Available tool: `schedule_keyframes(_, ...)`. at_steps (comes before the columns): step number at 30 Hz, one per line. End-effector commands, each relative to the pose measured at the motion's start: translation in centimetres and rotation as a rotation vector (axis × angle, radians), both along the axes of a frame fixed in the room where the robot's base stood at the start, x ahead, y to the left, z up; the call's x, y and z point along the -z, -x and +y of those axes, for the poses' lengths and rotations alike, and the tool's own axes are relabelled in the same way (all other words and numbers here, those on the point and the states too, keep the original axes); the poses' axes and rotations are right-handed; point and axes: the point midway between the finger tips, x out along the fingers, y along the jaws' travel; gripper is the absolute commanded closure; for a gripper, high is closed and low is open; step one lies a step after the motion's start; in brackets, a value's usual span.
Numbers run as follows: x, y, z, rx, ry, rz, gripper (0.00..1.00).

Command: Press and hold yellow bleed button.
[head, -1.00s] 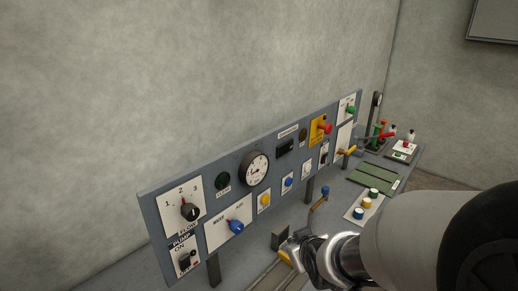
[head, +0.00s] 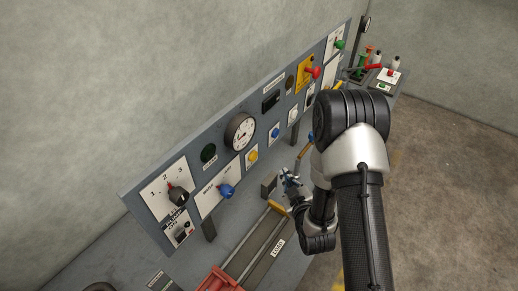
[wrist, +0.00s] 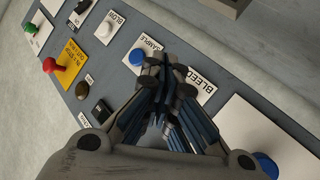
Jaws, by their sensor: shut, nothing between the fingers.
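The yellow bleed button (head: 252,155) sits on a small white plate in the lower row of the grey panel (head: 222,120), below the round gauge. In the wrist view the plate marked BLEED (wrist: 205,86) shows, but its button is hidden behind my fingers. My gripper (head: 287,175) is shut and empty. In the head view it is in front of the panel, to the right of and below the yellow button, with a visible gap. In the wrist view its closed fingertips (wrist: 165,68) overlap the edge of the BLEED plate; contact cannot be seen there.
A blue button (head: 274,132) marked SAMPLE (wrist: 136,57) is beside the bleed plate. A blue selector knob (head: 227,191) sticks out at left.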

Motion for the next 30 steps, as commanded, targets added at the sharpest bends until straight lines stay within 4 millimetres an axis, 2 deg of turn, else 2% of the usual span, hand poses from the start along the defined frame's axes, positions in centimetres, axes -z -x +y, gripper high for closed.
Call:
schedule_keyframes(14, 0.0, -0.2, 0.4, -0.003, 0.000, -0.003, 1.00)
schedule_keyframes(30, 0.1, -4.0, 6.1, -0.004, 0.001, -0.005, 1.00)
